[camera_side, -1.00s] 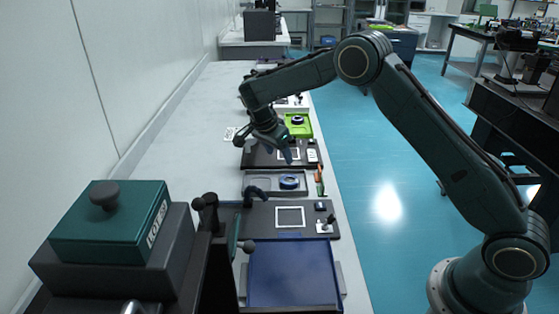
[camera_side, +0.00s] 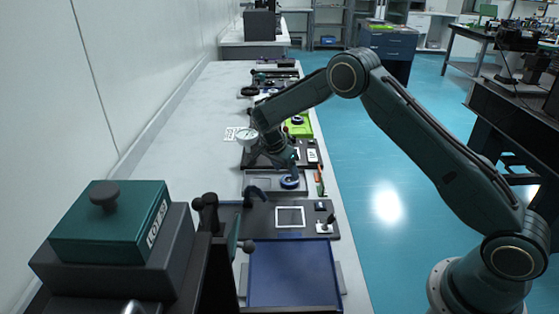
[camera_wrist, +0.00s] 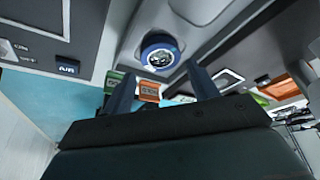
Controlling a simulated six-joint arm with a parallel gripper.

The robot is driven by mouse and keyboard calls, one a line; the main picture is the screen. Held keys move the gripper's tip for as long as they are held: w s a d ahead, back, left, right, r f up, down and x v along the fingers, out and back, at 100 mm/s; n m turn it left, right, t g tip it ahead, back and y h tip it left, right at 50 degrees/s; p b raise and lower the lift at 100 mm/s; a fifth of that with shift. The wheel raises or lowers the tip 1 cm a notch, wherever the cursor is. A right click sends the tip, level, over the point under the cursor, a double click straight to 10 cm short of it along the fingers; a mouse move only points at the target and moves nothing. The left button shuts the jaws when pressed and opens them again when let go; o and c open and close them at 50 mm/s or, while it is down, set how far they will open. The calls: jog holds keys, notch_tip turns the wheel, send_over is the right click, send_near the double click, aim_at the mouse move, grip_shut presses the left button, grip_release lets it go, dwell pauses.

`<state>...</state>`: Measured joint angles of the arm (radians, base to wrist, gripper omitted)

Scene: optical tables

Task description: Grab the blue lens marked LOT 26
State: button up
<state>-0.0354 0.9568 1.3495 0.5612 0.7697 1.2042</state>
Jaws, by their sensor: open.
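A blue ring-shaped lens (camera_side: 289,182) sits in a grey tray (camera_side: 257,188) on the long bench; no lot mark on it is legible. In the wrist view a blue-rimmed lens (camera_wrist: 160,53) with a dark, shiny centre appears just beyond my fingertips, between them. My gripper (camera_wrist: 160,74) is open with nothing between its fingers. In the side view my gripper (camera_side: 287,167) is just above and behind the lens, partly covering the tray's far side. A second blue lens (camera_side: 297,119) sits in a bright green tray (camera_side: 304,130) farther back.
Nearer the camera are a dark plate with a white square frame (camera_side: 290,217) and an empty blue tray (camera_side: 291,275). A red-orange tool (camera_side: 319,180) lies right of the grey tray. A green box (camera_side: 110,222) stands front left. The bench's left side is largely clear.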

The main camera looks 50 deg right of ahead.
aim_at(290, 179)
jog(key=shift+x, duration=2.3)
jog(key=c, duration=0.6)
jog(key=shift+c, duration=0.3)
jog(key=shift+r, duration=0.15)
notch_tip(290, 179, up, 20)
